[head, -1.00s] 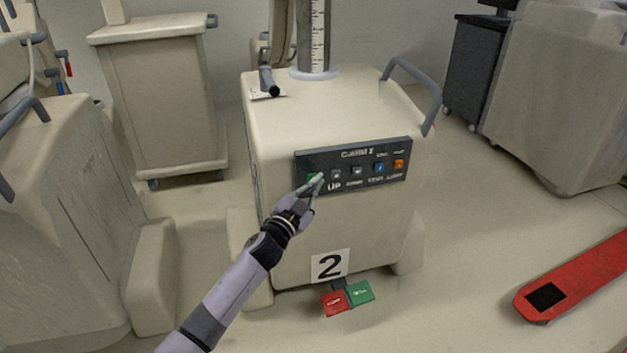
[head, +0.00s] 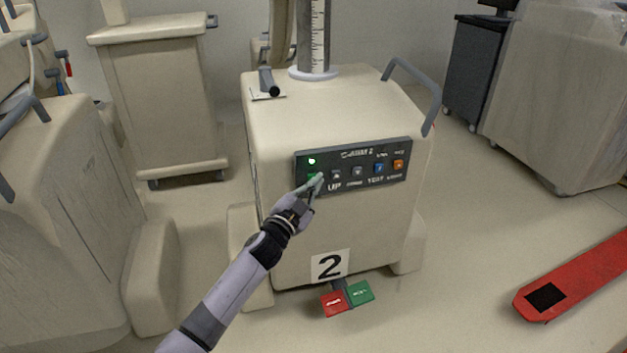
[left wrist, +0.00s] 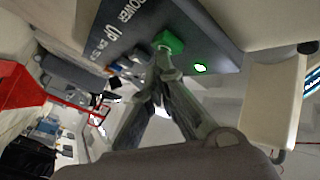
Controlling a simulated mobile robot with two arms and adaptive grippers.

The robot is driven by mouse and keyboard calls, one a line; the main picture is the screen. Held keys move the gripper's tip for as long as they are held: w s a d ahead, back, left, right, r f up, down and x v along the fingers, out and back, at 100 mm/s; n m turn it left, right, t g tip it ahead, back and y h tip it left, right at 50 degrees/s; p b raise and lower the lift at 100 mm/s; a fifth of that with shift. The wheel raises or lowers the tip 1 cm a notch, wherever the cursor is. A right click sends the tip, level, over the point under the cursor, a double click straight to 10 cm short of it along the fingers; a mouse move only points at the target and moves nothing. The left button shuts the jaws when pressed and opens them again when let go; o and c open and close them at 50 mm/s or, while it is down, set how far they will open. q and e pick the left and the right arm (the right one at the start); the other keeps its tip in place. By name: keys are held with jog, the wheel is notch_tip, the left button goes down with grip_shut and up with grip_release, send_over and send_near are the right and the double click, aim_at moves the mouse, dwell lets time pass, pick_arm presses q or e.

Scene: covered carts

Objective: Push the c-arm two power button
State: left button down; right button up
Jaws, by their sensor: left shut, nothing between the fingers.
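The C-arm 2 cart (head: 330,110) stands in the middle of the head view, with a white "2" label (head: 331,265) low on its front. Its dark control panel (head: 350,170) carries a row of buttons. The green power button (left wrist: 169,42) is at the panel's left end, and a green light (head: 311,161) glows above it. The light also shows in the left wrist view (left wrist: 200,68). My left gripper (head: 316,182) is shut and empty, its fingertips at the green button, seemingly touching it and partly hiding it in the head view. My right gripper is not in view.
Red and green foot pedals (head: 347,298) lie below the cart's front. Another covered cart (head: 60,220) stands close on the left. A red flat object (head: 580,275) lies on the right. Floor between is clear.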

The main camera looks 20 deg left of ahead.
pick_arm(q)
jog(key=shift+s+d, duration=0.3)
jog(key=shift+s, duration=0.15)
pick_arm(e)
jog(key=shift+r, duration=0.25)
pick_arm(q)
jog(key=shift+s+d+p, duration=0.35)
jog(key=shift+s+d, duration=0.2)
jog(key=shift+s, duration=0.3)
jog(key=shift+s+d+p, duration=0.4)
jog(key=shift+s+d, duration=0.15)
jog(key=shift+s, duration=0.25)
jog(key=shift+s+d+p, duration=0.35)
jog(key=shift+s+d, duration=0.2)
jog(key=shift+s, duration=0.3)
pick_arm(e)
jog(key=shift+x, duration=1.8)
